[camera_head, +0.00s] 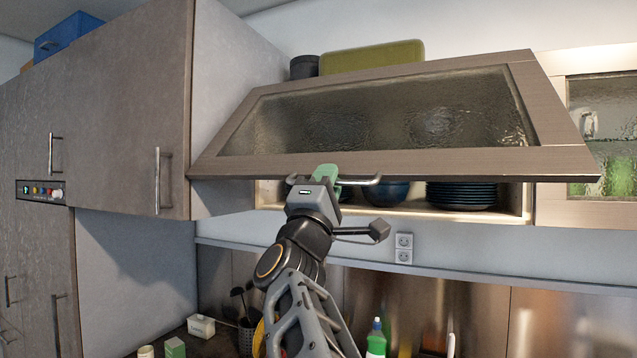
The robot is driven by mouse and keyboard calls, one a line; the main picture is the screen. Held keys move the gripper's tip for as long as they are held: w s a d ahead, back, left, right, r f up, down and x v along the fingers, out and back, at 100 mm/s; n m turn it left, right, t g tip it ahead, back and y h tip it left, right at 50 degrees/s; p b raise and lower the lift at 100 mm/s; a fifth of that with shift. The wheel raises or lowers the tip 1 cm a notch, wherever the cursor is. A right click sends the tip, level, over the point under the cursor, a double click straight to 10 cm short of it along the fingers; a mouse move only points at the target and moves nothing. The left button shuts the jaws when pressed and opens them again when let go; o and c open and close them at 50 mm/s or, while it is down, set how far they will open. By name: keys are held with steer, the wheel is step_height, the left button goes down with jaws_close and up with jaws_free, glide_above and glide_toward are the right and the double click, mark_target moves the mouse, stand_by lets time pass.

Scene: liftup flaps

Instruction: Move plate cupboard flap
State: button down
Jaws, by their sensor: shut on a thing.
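The plate cupboard flap (400,166) has a wooden frame with a textured glass pane. It is tilted partly up and outward, with its lower edge raised off the cupboard. A metal bar handle (363,181) runs along its lower edge. My gripper (325,178), with green fingers, is shut on this handle near its left part. The fingertips are partly hidden against the flap edge. Below the flap, a stack of dark plates (461,196) and a blue bowl (387,194) show on the cupboard shelf (420,209).
A tall cabinet (125,110) with a handle stands close on the left. Another glass-fronted cupboard (605,208) adjoins on the right. A yellow-green box (372,56) and a dark pot (304,66) sit on top. A green bottle (376,341) and utensils stand on the counter below.

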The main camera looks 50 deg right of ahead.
steer(key=shift+s+a+r, duration=0.1)
steer(key=shift+s+r, duration=0.1)
steer(key=shift+r, duration=0.25)
steer(key=c, duration=1.2)
jaws_free()
steer(key=shift+a, duration=0.1)
steer(key=shift+w, duration=0.1)
steer(key=shift+f, duration=0.1)
